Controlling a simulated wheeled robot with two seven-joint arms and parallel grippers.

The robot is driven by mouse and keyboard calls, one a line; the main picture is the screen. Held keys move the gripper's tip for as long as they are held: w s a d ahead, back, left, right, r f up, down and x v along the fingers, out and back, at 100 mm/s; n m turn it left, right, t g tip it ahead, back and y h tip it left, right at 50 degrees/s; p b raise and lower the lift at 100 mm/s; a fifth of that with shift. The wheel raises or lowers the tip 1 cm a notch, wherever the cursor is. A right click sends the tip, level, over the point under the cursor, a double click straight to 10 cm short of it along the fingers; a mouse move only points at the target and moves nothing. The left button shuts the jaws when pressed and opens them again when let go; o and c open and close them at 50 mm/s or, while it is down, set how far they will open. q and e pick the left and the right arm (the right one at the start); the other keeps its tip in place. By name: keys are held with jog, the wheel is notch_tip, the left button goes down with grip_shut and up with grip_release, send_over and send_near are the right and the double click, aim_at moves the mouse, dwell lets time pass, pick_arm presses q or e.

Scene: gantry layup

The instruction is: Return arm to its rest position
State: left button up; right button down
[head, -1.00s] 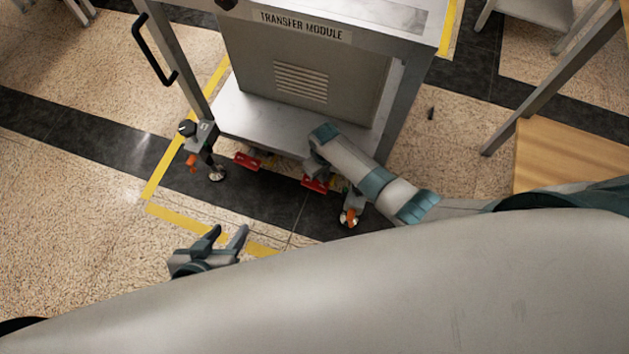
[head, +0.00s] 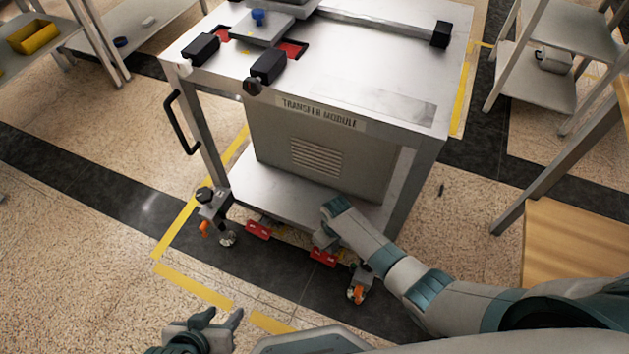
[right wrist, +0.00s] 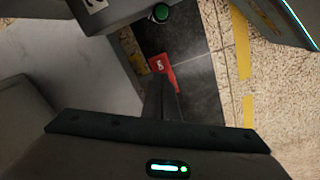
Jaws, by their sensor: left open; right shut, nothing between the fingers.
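My right arm (head: 385,255) reaches from the right to low at the front of the transfer module (head: 420,165). My right gripper (head: 324,240) is just above a red pedal-like part (head: 323,258) under the lower shelf; I cannot tell whether it touches. In the right wrist view its dark fingers (right wrist: 160,98) are shut and empty, with a red part (right wrist: 163,70) bearing a white mark just beyond them. My left gripper (head: 224,322) is open and empty over the floor at the lower left, its fingers apart.
A second red part (head: 258,231) sits left along the module's base, near a caster (head: 228,238). The module has a black handle (head: 181,122) and black clamps (head: 268,66) on top. A wooden surface (head: 575,245) stands right. Floor at left is clear.

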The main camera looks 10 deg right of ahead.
jog(key=shift+s, duration=0.1)
jog(key=s+a+r+m+t+y, duration=0.1)
jog(key=s+a+r, duration=0.15)
jog(key=s, duration=0.25)
jog(key=s+a+r+t+y, duration=0.1)
jog(key=s+r+t, duration=0.1)
jog(key=s+r, duration=0.3)
jog(key=s+d+r+m+t, duration=0.1)
jog(key=s+d+r+t, duration=0.15)
jog(key=s+r, duration=0.4)
jog(key=s+d+r+m+t, duration=0.1)
jog(key=s+d+r, duration=0.25)
jog(key=r, duration=0.55)
pick_arm(q)
jog(key=s+a+f+y+p, duration=0.1)
jog(key=a+f+p, duration=0.2)
jog(key=f+p, duration=1.2)
jog(key=shift+s+f+g, duration=0.4)
jog(key=shift+f, duration=0.55)
pick_arm(e)
notch_tip(320, 180, down, 17)
jog(key=s+d+g, duration=0.1)
jog(key=s+d, duration=0.1)
jog(key=shift+s+f+h, duration=0.15)
jog(key=shift+h, duration=0.25)
jog(key=shift+d, duration=0.1)
